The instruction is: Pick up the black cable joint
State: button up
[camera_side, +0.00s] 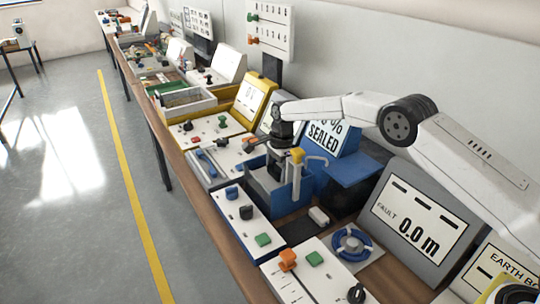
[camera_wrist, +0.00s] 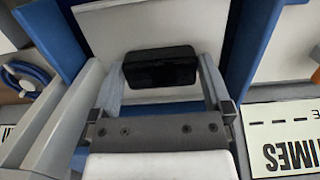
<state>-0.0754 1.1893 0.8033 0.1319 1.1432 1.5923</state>
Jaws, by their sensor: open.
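The black cable joint (camera_wrist: 160,68) is a dark block with rounded edges in the upper middle of the wrist view. My gripper (camera_wrist: 162,80) is open, with one pale finger on each side of the joint. A narrow gap seems to show at each side; I cannot tell whether either finger touches it. In the side view my gripper (camera_side: 280,150) points down over a blue and grey open-topped holder (camera_side: 262,190). The joint cannot be told apart from the dark gripper parts there.
A blue-framed "SEALED" sign (camera_side: 327,135) stands close behind my gripper. A yellow-topped post (camera_side: 297,158) rises beside the holder. White panels with knobs (camera_side: 245,215) line the bench front. A grey "FAULT 0.0 m" display (camera_side: 418,228) stands to the right. The floor (camera_side: 60,230) is clear.

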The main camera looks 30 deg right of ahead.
aim_at(277, 169)
jog(key=shift+c, duration=0.2)
jog(key=c, duration=0.9)
jog(key=shift+r, duration=0.1)
notch_tip(277, 169, up, 10)
dwell(0.4)
